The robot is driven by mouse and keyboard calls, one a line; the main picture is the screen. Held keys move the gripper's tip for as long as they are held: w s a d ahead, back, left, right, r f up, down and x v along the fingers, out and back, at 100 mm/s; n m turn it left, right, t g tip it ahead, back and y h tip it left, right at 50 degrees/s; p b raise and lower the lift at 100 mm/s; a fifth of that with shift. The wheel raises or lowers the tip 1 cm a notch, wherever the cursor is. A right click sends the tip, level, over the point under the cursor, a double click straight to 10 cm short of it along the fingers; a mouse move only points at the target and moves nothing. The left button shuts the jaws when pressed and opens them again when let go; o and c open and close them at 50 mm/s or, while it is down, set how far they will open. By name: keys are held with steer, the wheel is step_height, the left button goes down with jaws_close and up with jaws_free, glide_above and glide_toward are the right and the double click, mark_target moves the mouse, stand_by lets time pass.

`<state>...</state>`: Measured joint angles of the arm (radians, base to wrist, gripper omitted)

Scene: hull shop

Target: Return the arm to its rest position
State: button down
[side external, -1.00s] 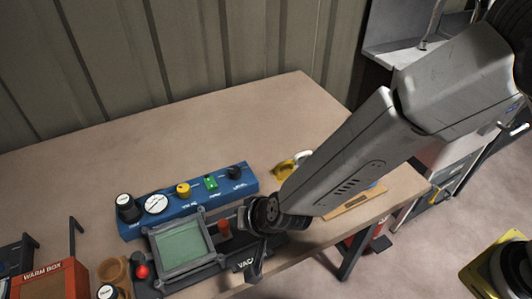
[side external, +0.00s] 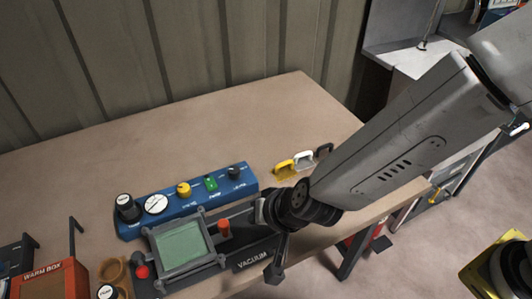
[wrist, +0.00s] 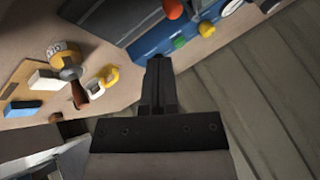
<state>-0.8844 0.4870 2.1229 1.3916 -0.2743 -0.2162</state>
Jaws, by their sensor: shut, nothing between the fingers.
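My gripper (side external: 277,272) is at the front edge of the bench in the side external view, to the right of the vacuum fixture (side external: 253,260). Its dark fingers point down and look closed, with nothing between them. In the wrist view my gripper (wrist: 157,72) shows as a narrow closed pair of fingers over the bench. My arm reaches in from the upper right and hides part of the bench's right side.
A blue control box (side external: 187,203) with knobs stands behind the fixture's green panel (side external: 183,245). Yellow (side external: 285,169), white and dark handled items lie near my arm. An orange warm box (side external: 48,281) sits front left. The bench's back half (side external: 200,130) is clear.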

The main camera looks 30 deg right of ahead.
steer(key=d+r+n+g+h, duration=0.1)
steer(key=d+r+n+g, duration=0.15)
steer(key=d, duration=2.05)
steer(key=s+d+n+g+h, duration=0.1)
steer(key=s+d, duration=0.4)
steer(key=d, duration=0.5)
steer(key=shift+r+n+h, duration=0.25)
steer(key=shift+n+h, duration=0.1)
steer(key=shift+h, duration=0.15)
steer(key=shift+d+g, duration=0.1)
steer(key=shift+g, duration=0.15)
